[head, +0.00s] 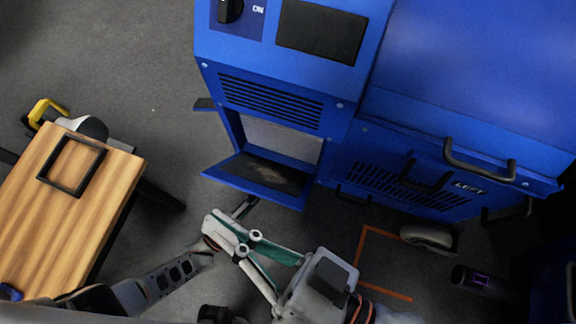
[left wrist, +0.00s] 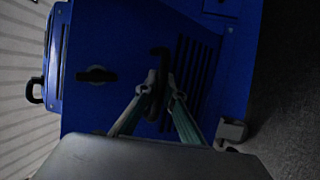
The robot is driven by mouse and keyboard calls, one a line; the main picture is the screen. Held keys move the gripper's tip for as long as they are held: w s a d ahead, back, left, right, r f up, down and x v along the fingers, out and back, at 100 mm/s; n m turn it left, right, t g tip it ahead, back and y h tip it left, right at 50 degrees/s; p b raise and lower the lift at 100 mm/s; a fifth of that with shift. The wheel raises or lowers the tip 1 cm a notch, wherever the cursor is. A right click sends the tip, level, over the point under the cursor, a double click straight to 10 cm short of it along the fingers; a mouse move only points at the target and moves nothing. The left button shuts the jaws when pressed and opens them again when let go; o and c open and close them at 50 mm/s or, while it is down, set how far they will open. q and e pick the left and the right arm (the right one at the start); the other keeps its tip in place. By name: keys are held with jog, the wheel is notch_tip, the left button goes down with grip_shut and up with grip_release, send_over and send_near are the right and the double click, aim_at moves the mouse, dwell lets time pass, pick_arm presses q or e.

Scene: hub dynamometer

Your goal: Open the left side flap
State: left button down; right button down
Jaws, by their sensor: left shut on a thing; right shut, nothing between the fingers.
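The left side flap (head: 455,205) is a blue panel with dark vent slots and the word LEFT, low on the blue machine. It looks closed in the head view. In the left wrist view my left gripper (left wrist: 166,92) is shut on a dark hooked handle (left wrist: 160,54), against a blue face with vent slots. I cannot clearly make out the left gripper in the head view. My right gripper (head: 228,229) is shut and empty, above the floor in front of the machine.
A lower front flap (head: 262,182) of the machine hangs open close to my right gripper. A wooden table (head: 65,215) with a black frame stands at left. A caster (head: 428,237) and orange floor lines (head: 375,231) lie below the side flap.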

pick_arm(q)
jog(key=shift+s+r, duration=0.1)
jog(key=shift+s, duration=0.05)
pick_arm(e)
jog(key=s+a+r+n+g+y, duration=0.2)
jog(key=s+a+n+g+y, duration=0.15)
jog(key=n+g, duration=0.3)
pick_arm(q)
jog(key=shift+d, duration=0.1)
pick_arm(e)
jog(key=n+g+h, duration=0.5)
jog(key=g+h, duration=0.1)
jog(key=h, duration=0.8)
send_near(281, 199)
jog(key=shift+t, duration=0.25)
jog(key=x, duration=0.6)
jog(key=shift+s, duration=0.1)
